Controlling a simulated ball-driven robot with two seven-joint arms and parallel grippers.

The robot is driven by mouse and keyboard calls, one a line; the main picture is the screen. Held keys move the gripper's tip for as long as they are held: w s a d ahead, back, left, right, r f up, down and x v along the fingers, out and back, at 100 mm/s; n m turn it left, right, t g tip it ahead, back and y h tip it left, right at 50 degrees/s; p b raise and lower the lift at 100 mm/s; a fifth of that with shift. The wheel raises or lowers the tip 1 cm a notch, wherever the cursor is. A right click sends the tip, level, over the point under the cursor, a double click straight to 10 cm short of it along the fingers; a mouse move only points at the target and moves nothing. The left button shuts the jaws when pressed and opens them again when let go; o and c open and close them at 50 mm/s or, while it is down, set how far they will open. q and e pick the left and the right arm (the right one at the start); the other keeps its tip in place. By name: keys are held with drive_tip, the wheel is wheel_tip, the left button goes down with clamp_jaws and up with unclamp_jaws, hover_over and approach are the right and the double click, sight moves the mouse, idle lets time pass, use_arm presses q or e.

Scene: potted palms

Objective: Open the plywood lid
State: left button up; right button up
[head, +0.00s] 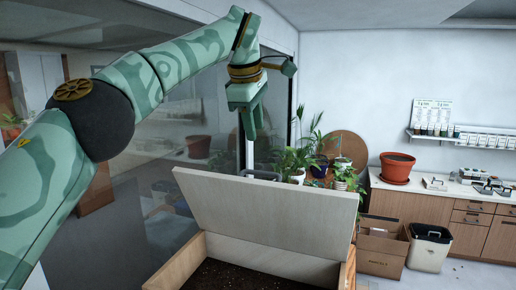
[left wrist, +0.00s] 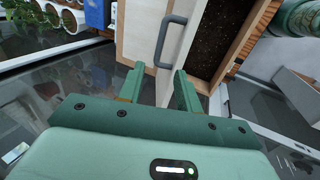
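The plywood lid (head: 270,215) stands raised and tilted over a wooden box (head: 190,262) with dark soil (head: 235,275) in it. A dark grey handle (head: 261,174) sits at the lid's upper edge; it also shows in the left wrist view (left wrist: 168,38). My left gripper (head: 251,133) hangs above the handle, apart from it. In the left wrist view its two fingers (left wrist: 159,70) are spread with nothing between them, and the handle lies beyond the tips. My right gripper is in neither view.
A glass wall (head: 190,130) stands behind and left of the box. Potted palms (head: 300,160) stand behind the lid. At right are a cabinet with a terracotta pot (head: 397,168), a cardboard box (head: 381,250) and a bin (head: 429,248).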

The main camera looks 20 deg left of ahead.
use_arm(q)
drive_tip(key=v, duration=0.4)
drive_tip(key=shift+r, duration=0.1)
drive_tip(key=shift+c, duration=0.2)
drive_tip(key=shift+a+f, duration=0.2)
drive_tip(key=shift+f, duration=0.1)
drive_tip(key=c, duration=0.5)
drive_tip(key=shift+n, duration=0.6)
drive_tip(key=f, duration=0.1)
drive_tip(key=a+f+b, duration=0.1)
drive_tip(key=f, duration=0.1)
drive_tip(key=a+f+b, duration=0.1)
drive_tip(key=shift+s+f, duration=0.1)
drive_tip(key=shift+f, duration=0.15)
clamp_jaws()
drive_tip(key=w+f+n, duration=0.1)
drive_tip(key=f+n, duration=0.2)
drive_tip(key=n, duration=0.2)
drive_tip(key=w+f+n+p, duration=0.1)
drive_tip(key=f+n, duration=0.3)
drive_tip(key=n, duration=0.2)
drive_tip(key=w+d+f+n+t+p, duration=0.1)
drive_tip(key=f+n, duration=0.3)
drive_tip(key=n, duration=0.1)
drive_tip(key=shift+w+n, duration=0.35)
drive_tip(key=shift+n, duration=0.05)
